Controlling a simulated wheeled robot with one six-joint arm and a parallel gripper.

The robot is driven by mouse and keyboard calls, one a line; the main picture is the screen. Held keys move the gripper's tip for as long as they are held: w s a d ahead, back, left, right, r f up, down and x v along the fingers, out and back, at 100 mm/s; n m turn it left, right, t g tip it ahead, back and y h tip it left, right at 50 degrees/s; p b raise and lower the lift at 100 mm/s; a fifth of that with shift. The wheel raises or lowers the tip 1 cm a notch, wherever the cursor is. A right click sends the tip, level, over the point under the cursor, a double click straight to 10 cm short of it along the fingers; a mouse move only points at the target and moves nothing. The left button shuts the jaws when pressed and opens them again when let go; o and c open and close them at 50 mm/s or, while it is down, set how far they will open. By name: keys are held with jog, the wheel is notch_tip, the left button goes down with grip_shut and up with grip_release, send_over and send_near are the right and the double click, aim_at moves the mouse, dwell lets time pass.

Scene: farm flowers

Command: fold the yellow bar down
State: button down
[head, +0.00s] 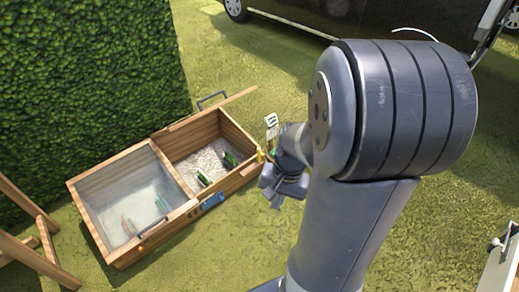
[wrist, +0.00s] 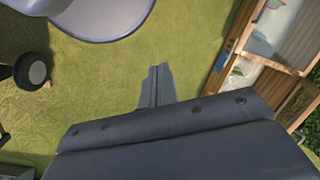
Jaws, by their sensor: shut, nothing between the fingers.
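A small yellow piece (head: 260,156), which looks like the yellow bar, sits at the right front corner of the wooden planter box (head: 238,180). It is partly hidden beside my arm, and I cannot tell its full length or angle. My gripper (head: 275,200) points down just right of the box's right front corner, apart from the box as far as I can tell. In the wrist view my gripper (wrist: 158,70) is shut and empty over grass. The yellow piece cannot be made out there.
The box's left half has a clear lid (head: 130,200); its right half is open, with gravel (head: 205,160) and green plants. A blue part (head: 212,200) is on its front. A small white sign (head: 271,120) stands behind my gripper. A hedge (head: 80,80) is behind left, a dark vehicle (head: 360,20) behind.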

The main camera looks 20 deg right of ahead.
jog(key=w+d+f+m+y+b, duration=0.1)
jog(key=d+f+m+b, duration=0.2)
jog(key=f, duration=1)
jog(key=w+d+f+m+y+b, duration=0.1)
jog(key=d+f+m+b, duration=0.2)
jog(key=f+b, duration=0.6)
jog(key=w+d+f+m+y+b, duration=0.1)
jog(key=d+f+m+b, duration=0.2)
jog(key=f, duration=1.5)
jog(key=d+b, duration=0.1)
jog(key=b, duration=0.2)
jog(key=shift+g, duration=0.3)
jog(key=shift+w, duration=0.1)
